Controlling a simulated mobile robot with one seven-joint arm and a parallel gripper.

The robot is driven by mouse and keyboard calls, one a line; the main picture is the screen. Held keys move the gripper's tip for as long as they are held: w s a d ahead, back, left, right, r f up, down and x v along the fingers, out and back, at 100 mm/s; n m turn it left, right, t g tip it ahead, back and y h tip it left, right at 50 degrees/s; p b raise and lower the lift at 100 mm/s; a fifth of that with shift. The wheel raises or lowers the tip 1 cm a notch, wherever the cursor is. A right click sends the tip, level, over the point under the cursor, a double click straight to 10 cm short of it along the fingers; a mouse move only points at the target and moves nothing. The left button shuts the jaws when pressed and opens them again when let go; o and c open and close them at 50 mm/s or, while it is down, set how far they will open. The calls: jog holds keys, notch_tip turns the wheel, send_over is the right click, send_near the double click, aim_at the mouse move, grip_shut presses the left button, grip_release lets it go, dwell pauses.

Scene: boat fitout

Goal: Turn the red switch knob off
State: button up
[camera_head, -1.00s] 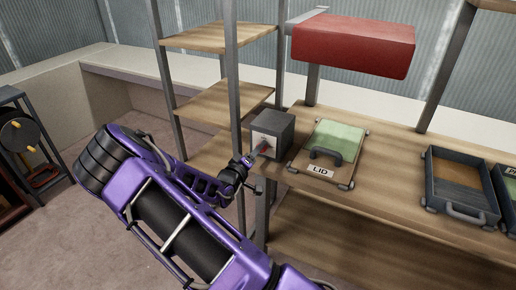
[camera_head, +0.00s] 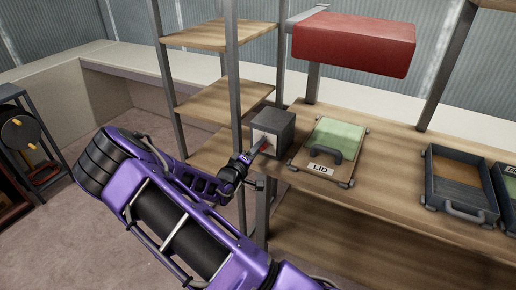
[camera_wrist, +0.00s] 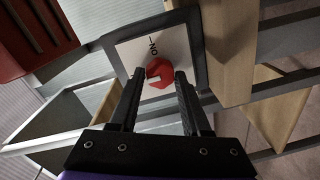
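The red switch knob (camera_wrist: 159,73) sits on a white plate (camera_wrist: 178,44) on the front of a grey box (camera_head: 283,128). The box stands at the left end of the wooden bench. Dark lettering, which looks like "ON", shows on the plate just above the knob in the wrist view. My gripper (camera_wrist: 161,75) is open, with one dark finger on each side of the knob in that view. I cannot tell whether either finger touches it. In the head view my gripper (camera_head: 261,148) is close to the box front and hides most of the knob.
A green-topped case marked LID (camera_head: 320,169) lies right of the box. A dark open tray (camera_head: 447,205) is further right. A red cabinet (camera_head: 352,45) hangs above. A shelf rack with metal posts (camera_head: 233,65) stands close on the left.

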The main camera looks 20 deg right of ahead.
jog(key=shift+o, duration=1.3)
jog(key=v, duration=1.7)
jog(key=shift+s+a+p, duration=0.15)
jog(key=shift+p, duration=0.25)
jog(key=shift+r, duration=0.1)
